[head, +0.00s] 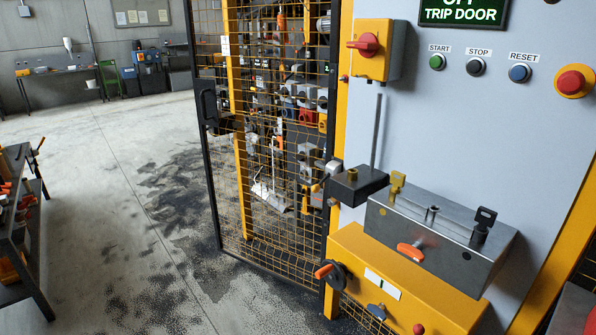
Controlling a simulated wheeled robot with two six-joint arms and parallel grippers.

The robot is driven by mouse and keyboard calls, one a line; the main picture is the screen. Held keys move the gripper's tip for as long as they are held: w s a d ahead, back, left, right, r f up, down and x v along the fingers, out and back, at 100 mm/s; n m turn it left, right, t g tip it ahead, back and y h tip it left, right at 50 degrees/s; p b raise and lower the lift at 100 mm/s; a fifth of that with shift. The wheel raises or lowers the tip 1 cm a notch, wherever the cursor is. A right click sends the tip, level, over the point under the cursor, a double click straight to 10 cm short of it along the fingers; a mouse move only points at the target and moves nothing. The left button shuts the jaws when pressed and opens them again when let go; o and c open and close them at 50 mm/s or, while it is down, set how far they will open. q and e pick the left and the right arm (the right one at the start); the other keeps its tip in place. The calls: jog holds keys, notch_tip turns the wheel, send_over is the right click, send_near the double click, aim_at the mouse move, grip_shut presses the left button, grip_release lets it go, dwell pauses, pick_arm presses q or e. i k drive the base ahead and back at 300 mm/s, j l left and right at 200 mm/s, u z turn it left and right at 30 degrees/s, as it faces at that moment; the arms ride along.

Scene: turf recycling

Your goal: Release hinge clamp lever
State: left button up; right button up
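Two orange-handled parts are in the head view, and I cannot tell for sure which is the hinge clamp lever. One is an orange lever on a round black hub (328,272), at the left end of the yellow housing (390,285). The other is an orange handle (410,252) on the front of the grey metal block (440,228) above that housing. The mesh door (268,125) with a black frame stands left of the panel. Neither of my grippers is in view.
A grey control panel (480,130) with start, stop and reset buttons is at right, with a yellow box bearing a red rotary switch (375,48). A dark workbench (22,225) stands at far left. The concrete floor between is open, with dark granules scattered near the door.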

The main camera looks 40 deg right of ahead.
aim_at(315, 189)
jog(key=i+z, duration=0.4)
jog(key=i+j+z, duration=0.4)
jog(key=i, duration=0.2)
jog(key=i+j+z, duration=0.25)
jog(key=i+z, duration=0.15)
jog(key=i+j+z, duration=0.15)
jog(key=i+z, duration=0.25)
jog(key=i+j+z, duration=0.15)
jog(key=z, duration=0.3)
jog(key=i+j+z, duration=0.2)
jog(key=j+z, duration=0.2)
jog(key=i+j+z, duration=0.15)
jog(key=j+z, duration=0.7)
jog(key=l, duration=0.1)
